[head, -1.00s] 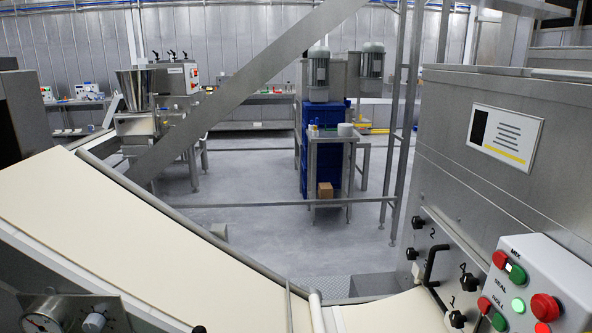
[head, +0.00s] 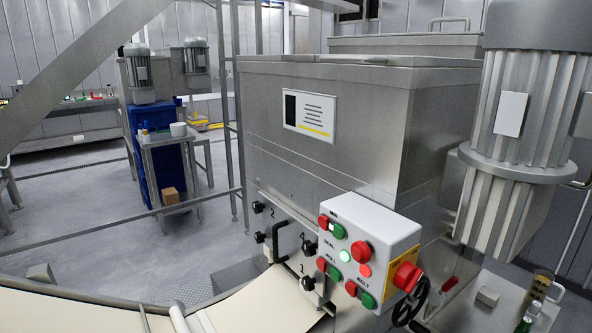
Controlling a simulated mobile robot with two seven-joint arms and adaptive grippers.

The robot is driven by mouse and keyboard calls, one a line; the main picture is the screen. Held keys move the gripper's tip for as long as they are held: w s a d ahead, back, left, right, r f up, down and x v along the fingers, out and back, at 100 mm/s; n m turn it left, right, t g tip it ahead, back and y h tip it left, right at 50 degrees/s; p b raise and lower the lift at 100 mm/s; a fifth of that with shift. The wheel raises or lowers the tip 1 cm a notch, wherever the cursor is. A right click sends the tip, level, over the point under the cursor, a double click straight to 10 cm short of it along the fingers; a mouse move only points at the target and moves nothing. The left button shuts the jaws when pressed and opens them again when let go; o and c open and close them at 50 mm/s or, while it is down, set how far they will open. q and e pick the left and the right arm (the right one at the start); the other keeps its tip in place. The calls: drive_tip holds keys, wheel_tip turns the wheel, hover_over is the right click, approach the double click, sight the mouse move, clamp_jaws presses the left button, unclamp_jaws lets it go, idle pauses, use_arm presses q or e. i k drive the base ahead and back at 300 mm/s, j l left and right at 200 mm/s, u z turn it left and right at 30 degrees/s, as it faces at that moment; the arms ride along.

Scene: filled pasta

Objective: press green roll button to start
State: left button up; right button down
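The control box (head: 385,228) is a light panel on the front of the steel machine, right of centre in the head view. The green roll button (head: 333,273) sits low on the panel's left side, beside the red roll button (head: 321,263) and under the ROLL label. Above it are a red and a green mix button (head: 337,231). Below right are a red and a green belt button (head: 367,300). A pale green light (head: 345,256) is between them. Neither of my grippers shows in the head view.
A red stop knob on yellow (head: 406,276) and a black handwheel (head: 411,302) stick out right of the panel.

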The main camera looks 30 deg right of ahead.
sight(335, 275)
drive_tip(key=k+l+z, duration=0.15)
drive_tip(key=l+z, duration=1.15)
drive_tip(key=l, duration=0.8)
drive_tip(key=i+l, duration=0.1)
drive_tip(key=l, duration=0.55)
drive_tip(key=z, duration=0.05)
